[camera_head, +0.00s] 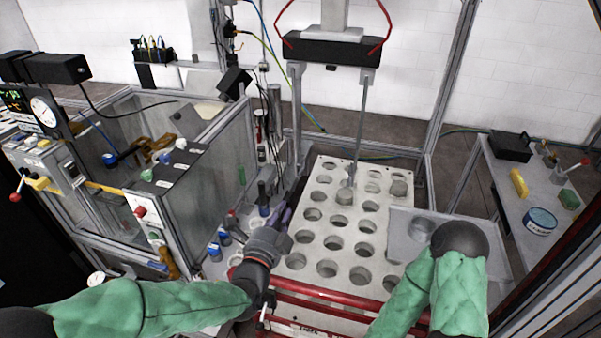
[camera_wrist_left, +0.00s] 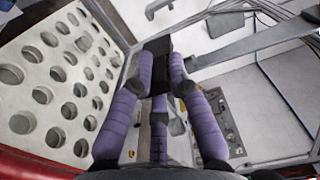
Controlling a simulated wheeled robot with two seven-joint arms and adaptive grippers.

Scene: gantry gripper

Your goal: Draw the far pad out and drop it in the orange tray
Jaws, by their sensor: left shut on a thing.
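My left gripper (camera_head: 286,212) reaches over the left edge of the white perforated plate, its purple fingers pointing away from me. In the left wrist view its fingers (camera_wrist_left: 160,62) are shut on a black block (camera_wrist_left: 158,46). I cannot tell if this block is the far pad, and the fingers partly hide it. The gantry gripper (camera_head: 332,52) hangs above the plate's far end, a black bar with two grey legs. I make out no orange tray in either view. My right arm is at the lower right, with its gripper out of view.
The perforated plate (camera_head: 318,222) has rows of round holes, a few filled with grey discs. Red rails (camera_head: 335,296) run along its near edge. A glass-walled enclosure (camera_head: 205,165) stands left. A side table (camera_head: 520,195) at right holds a blue-lidded tin (camera_head: 541,218) and a yellow item (camera_head: 519,183).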

